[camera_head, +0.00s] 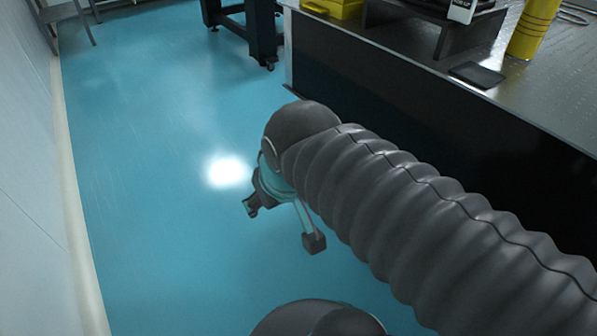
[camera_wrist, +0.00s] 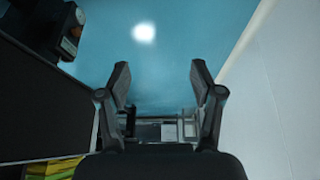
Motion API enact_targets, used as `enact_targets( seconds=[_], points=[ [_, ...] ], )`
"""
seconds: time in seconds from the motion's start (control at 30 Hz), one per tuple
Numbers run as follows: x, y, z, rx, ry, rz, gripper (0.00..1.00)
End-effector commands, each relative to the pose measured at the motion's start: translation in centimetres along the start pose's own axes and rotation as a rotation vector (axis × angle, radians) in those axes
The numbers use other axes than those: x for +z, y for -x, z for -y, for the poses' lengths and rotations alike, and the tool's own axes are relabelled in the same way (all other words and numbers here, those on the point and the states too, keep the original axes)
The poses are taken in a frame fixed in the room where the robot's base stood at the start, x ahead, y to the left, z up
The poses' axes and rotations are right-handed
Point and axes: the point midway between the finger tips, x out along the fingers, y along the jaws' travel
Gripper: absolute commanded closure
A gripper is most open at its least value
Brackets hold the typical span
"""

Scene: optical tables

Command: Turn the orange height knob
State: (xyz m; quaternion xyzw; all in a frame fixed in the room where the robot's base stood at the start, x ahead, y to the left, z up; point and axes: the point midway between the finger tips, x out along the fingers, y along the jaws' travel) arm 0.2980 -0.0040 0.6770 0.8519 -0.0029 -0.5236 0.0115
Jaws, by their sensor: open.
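The black-sided optical table (camera_head: 420,130) fills the right, with yellow bins (camera_head: 335,8), a dark flat pad (camera_head: 477,75) and a yellow cylinder (camera_head: 534,28) on top. A wheeled black stand (camera_head: 245,30) is at the back. A pale wall (camera_head: 25,200) bounds the left; floor between is clear.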

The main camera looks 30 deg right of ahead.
Motion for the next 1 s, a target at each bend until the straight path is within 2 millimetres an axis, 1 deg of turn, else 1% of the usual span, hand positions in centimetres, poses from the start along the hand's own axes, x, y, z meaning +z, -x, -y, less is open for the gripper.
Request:
enact_targets(
  seconds=[0.17,0.57,0.77,1.0],
  points=[
    [-0.9,-2.1,-2.0,0.080,0.076,0.128,0.34],
    [-3.9,-8.8,-8.6,0.317,0.377,0.526,0.34],
    [-5.6,-12.7,-11.9,0.424,0.539,0.718,0.34],
    [-7.7,-18.0,-15.5,0.543,0.744,0.937,0.34]
  ],
)
